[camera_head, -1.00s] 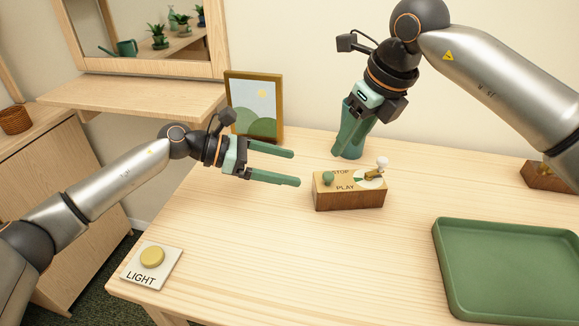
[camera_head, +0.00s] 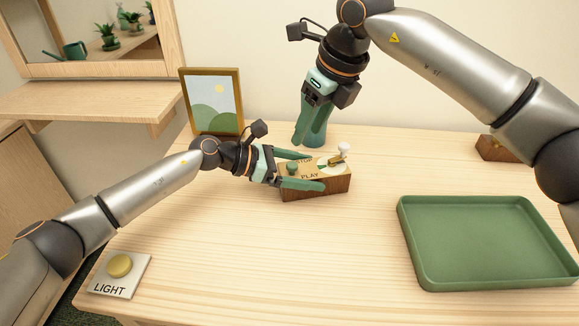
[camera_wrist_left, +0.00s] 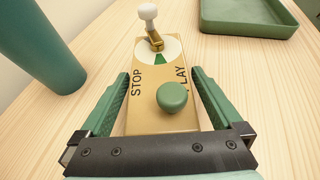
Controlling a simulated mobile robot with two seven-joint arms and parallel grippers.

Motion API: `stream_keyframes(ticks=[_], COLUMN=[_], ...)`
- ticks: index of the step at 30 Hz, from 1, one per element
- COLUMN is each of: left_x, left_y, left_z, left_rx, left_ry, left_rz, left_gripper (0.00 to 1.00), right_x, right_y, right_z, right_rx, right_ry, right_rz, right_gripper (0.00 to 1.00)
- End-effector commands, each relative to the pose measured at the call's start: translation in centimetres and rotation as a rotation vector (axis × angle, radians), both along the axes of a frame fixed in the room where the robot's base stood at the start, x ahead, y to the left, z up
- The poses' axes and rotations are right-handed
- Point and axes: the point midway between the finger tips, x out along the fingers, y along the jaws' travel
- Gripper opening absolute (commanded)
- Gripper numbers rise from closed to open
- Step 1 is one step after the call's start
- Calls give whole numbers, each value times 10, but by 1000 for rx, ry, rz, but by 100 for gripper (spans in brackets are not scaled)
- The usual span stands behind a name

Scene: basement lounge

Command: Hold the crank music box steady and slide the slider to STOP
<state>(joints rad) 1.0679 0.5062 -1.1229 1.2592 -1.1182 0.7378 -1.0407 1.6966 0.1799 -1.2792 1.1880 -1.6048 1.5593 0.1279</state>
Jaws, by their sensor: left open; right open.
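The crank music box (camera_head: 335,184), a small wooden block with a tan top, stands upright on the table. Its white-knobbed crank (camera_head: 344,149) is at the far right end. The green slider knob (camera_wrist_left: 172,97) sits nearer the PLAY word than the STOP word in the left wrist view. My left gripper (camera_head: 316,171) is open, its fingers along both long sides of the box; in the left wrist view (camera_wrist_left: 160,75) small gaps seem to show beside the box. My right gripper (camera_head: 304,140) is open, pointing down above and behind the box, in front of the green vase.
The green vase (camera_head: 317,137) stands behind the box. A framed picture (camera_head: 212,102) is at the back left. A green tray (camera_head: 480,245) lies to the right, a LIGHT button (camera_head: 120,266) at the front left. A wooden block (camera_head: 493,149) is at the back right. The front middle is clear.

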Motion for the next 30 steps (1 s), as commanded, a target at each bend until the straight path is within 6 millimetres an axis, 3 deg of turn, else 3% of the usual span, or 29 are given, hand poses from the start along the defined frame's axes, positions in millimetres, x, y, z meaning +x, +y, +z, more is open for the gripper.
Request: stream_keyframes(ticks=[11,30], left_x=[2,2], left_y=[-5,-5], left_z=[-2,-2], left_rx=[0,0], left_ry=[-1,1], left_rz=[1,0], left_gripper=[100,29], right_x=[0,0], right_y=[0,0], right_z=[0,0], right_rx=[0,0], right_ry=[0,0], right_rz=[0,0], right_gripper=[50,50])
